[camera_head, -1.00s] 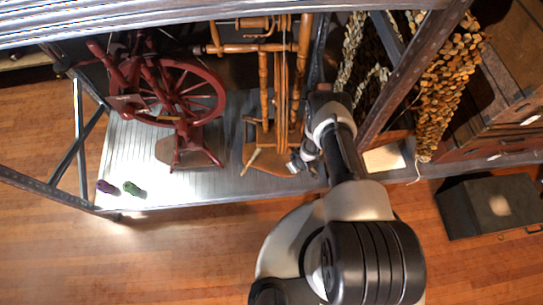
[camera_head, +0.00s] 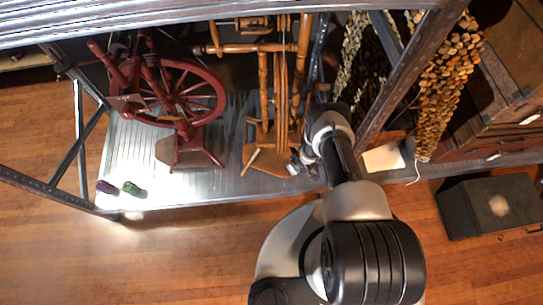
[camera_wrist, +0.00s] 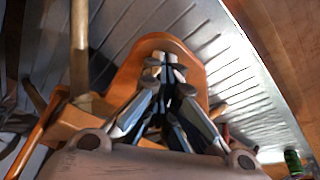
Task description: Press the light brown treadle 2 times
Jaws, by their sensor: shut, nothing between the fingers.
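The light brown treadle (camera_head: 272,160) is a rounded wooden board at the foot of the light wooden spinning wheel (camera_head: 264,85), on the lower metal shelf. In the wrist view the treadle (camera_wrist: 188,62) shows as an orange-brown board with a rounded end. My gripper (camera_wrist: 165,68) is shut and empty, and its fingertips lie over this board. I cannot tell whether they touch it. In the head view my gripper (camera_head: 298,165) is at the board's right edge, partly hidden by my arm.
A dark red spinning wheel (camera_head: 190,90) stands to the left. Purple (camera_head: 107,187) and green (camera_head: 133,189) spools lie at the shelf's front left. A metal post (camera_head: 412,72) and hanging strings of brown pieces (camera_head: 448,85) are at right. A dark box (camera_head: 490,205) stands on the floor.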

